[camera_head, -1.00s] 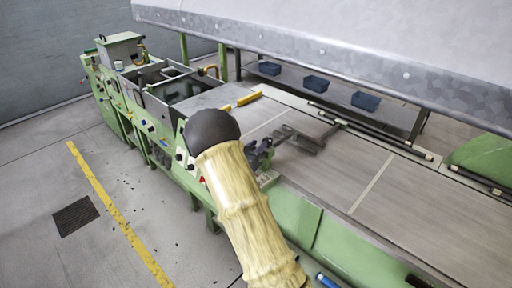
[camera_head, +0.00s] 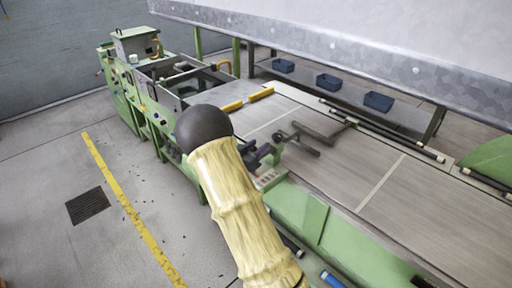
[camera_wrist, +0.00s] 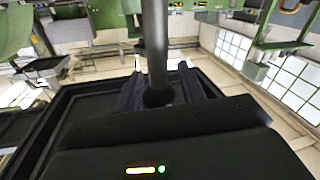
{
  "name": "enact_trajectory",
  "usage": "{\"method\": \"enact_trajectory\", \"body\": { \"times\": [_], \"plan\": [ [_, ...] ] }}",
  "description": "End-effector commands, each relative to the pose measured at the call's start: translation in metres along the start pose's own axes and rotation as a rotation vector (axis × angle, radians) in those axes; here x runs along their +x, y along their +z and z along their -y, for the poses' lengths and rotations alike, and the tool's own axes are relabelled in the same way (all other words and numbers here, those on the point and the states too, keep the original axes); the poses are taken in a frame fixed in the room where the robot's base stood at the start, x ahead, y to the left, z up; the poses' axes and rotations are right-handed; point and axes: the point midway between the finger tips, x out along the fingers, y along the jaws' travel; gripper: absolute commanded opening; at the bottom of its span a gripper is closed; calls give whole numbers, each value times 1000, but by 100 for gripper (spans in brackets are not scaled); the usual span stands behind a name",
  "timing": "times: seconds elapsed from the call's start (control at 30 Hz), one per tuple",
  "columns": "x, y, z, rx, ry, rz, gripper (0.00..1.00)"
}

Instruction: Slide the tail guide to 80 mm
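The tail guide, which I take to be the dark bar assembly (camera_head: 326,133), lies across the flat bed, with a round dark knob at its near left end. My gripper (camera_head: 262,155) is at the bed's near edge, just left of and below that knob, small and partly hidden by my arm. In the wrist view, my gripper (camera_wrist: 161,80) has its two ribbed dark fingers apart. A dark round rod (camera_wrist: 154,40) stands between them, with a gap seen at its right side. I cannot tell whether that rod belongs to the guide.
The green machine frame (camera_head: 318,220) runs along the near side of the bed. Yellow bars (camera_head: 261,94) lie further back. A grey hood (camera_head: 330,45) hangs above. Blue bins (camera_head: 329,83) stand behind the bed.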

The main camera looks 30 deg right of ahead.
Motion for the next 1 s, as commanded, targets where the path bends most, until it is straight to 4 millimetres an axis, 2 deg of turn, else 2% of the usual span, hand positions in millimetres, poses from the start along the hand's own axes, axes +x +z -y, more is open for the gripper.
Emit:
{"method": "enact_trajectory", "body": {
  "times": [0.33,0.47,0.67,1.0],
  "plan": [
    [-2,0,1,-1,-1,0,50],
    [-9,1,1,0,-2,1,50],
    [-40,1,2,-1,-5,0,50],
    [-108,2,2,0,-6,0,50]
  ]
}}
